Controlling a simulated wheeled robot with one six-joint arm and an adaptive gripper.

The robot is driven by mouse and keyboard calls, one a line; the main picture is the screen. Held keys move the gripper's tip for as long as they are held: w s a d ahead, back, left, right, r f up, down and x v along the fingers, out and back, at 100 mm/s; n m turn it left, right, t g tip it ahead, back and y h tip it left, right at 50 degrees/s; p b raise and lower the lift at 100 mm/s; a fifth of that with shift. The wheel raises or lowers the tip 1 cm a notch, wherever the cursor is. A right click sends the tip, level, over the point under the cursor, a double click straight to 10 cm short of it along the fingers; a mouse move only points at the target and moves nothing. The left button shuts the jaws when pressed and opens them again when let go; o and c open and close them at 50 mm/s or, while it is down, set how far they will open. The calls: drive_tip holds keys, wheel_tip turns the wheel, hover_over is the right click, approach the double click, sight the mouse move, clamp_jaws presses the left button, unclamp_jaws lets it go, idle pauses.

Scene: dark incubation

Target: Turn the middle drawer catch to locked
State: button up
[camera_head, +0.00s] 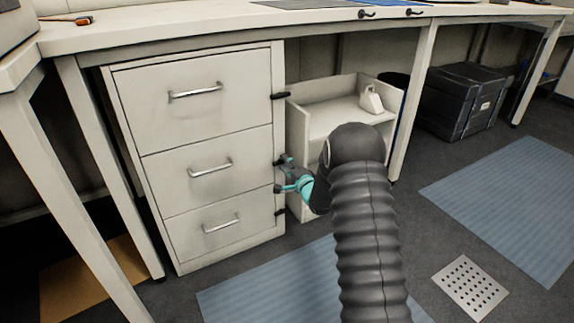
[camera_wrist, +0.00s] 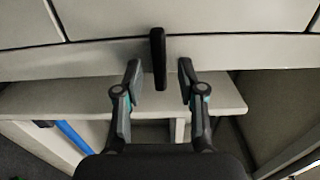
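The white cabinet has three drawers, all closed. The middle drawer (camera_head: 208,168) has a silver bar handle. Its black catch (camera_wrist: 158,58) shows in the wrist view as a long bar, crossing the seam between the drawer front and the cabinet's side strip. In the head view the catch is largely hidden by my gripper (camera_head: 281,175), which is at the cabinet's right edge beside the middle drawer. In the wrist view my gripper (camera_wrist: 160,72) is open, with a dark fingertip on each side of the catch and a gap to both. I cannot tell the exact depth.
The top drawer's catch (camera_head: 281,96) lies sideways; the bottom drawer's catch (camera_head: 280,211) is just below my gripper. An open shelf unit (camera_head: 335,115) with a white object (camera_head: 371,101) stands right of the cabinet. A table leg (camera_head: 411,105) and black case (camera_head: 462,100) are further right.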

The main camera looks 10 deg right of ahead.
drive_tip(key=v, duration=1.2)
drive_tip(key=s+d+f+n+g+h, duration=0.2)
drive_tip(key=f+n+g, duration=0.1)
drive_tip(key=f, duration=0.3)
drive_tip(key=s+d+f+n+g+h, duration=0.2)
drive_tip(key=f+g, duration=0.1)
drive_tip(key=f, duration=0.3)
drive_tip(key=s+d+r+n+g+h+p, duration=0.1)
drive_tip(key=s+d+r+n+g+h, duration=0.15)
drive_tip(key=s+g, duration=0.45)
drive_tip(key=s+a+r+n+p, duration=0.2)
drive_tip(key=s+a+r, duration=0.1)
drive_tip(key=s+r, duration=0.7)
drive_tip(key=s+a+r+n+t+p, duration=0.1)
drive_tip(key=s+a+r, duration=0.3)
drive_tip(key=s+r, duration=0.6)
drive_tip(key=s+a+r+n+p, duration=0.4)
drive_tip(key=s+r, duration=0.6)
drive_tip(key=r, duration=0.6)
drive_tip(key=shift+s+r+y, duration=0.25)
drive_tip(key=shift+r+y, duration=0.05)
drive_tip(key=shift+y, duration=0.15)
